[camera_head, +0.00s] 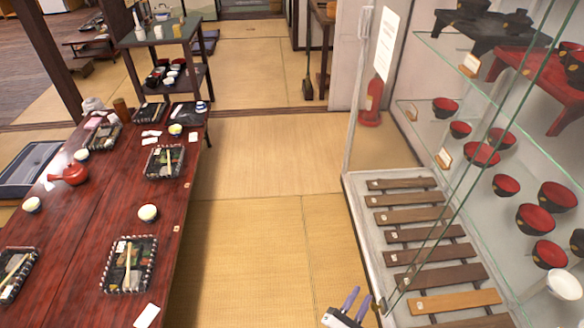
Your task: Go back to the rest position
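My gripper (362,294) shows at the bottom edge, right of centre, with a white body and two blue-purple fingers. The fingers stand a little apart with nothing seen between them. It is over the tatami floor (262,240), just left of the glass display case's lower corner and apart from the table. The rest of my arm is out of view.
A long red-brown table (190,215) at left bears lunch trays, cups and a red teapot (75,174). The glass case (362,235) at right holds wooden slats and red bowls. A fire extinguisher (371,103) stands behind. Tatami between table and case is clear.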

